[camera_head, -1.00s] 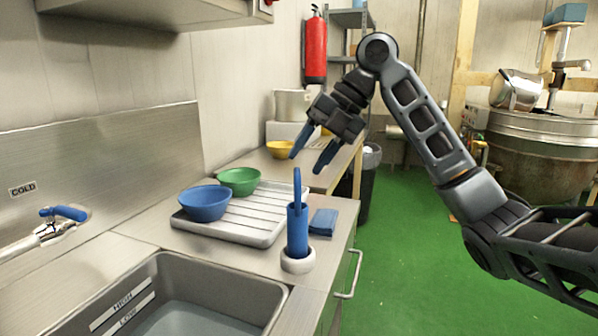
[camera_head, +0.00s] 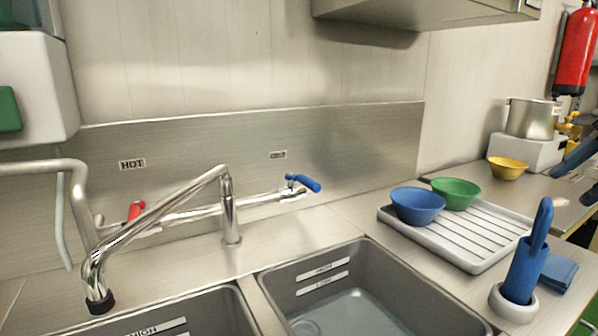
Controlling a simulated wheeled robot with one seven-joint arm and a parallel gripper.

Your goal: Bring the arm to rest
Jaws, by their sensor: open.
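My gripper (camera_head: 572,186) shows only in part at the right edge. Its two blue fingers are apart, with nothing seen between them. They appear above the far counter, to the right of the yellow bowl (camera_head: 508,167). The rest of my arm is outside the picture.
A double sink (camera_head: 365,300) with a chrome tap (camera_head: 228,215) lies in front. A grey drainer tray (camera_head: 472,245) holds a blue bowl (camera_head: 417,206) and a green bowl (camera_head: 456,193).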

